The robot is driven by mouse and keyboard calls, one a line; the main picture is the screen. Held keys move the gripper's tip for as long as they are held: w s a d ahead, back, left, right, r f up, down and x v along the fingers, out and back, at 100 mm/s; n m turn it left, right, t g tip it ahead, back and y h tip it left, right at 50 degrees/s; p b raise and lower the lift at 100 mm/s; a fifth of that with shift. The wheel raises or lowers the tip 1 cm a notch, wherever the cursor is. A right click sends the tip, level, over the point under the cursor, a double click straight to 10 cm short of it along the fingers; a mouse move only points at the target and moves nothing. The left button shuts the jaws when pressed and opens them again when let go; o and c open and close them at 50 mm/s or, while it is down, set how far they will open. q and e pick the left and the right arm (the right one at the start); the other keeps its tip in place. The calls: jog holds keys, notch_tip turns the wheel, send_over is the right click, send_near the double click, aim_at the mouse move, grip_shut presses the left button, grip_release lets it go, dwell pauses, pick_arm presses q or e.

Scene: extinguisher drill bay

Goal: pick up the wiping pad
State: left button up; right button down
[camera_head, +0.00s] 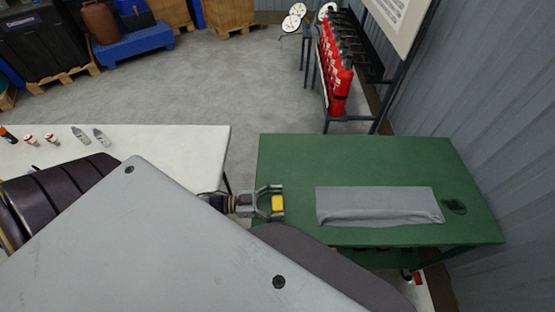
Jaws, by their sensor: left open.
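A small yellow block (278,203), which looks like the wiping pad, is at the left part of the green table (350,160). My left gripper (275,203) reaches in from the left at the table's left edge. Its jaws are open, with one finger on the far side of the yellow block and one on the near side. I cannot tell whether the fingers touch it. My own large grey arm link hides part of the arm and the near left of the table. My right gripper is not in view.
A folded grey cloth (380,205) lies across the green table, with a small dark object (453,206) to its right. The table's far part is clear. A white table (175,140) with small bottles stands left. Red extinguishers (338,75) stand behind.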

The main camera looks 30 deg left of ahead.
aim_at(277, 203)
pick_arm(q)
jog(key=c, duration=1.1)
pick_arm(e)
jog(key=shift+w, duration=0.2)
pick_arm(q)
jog(key=shift+r, duration=0.1)
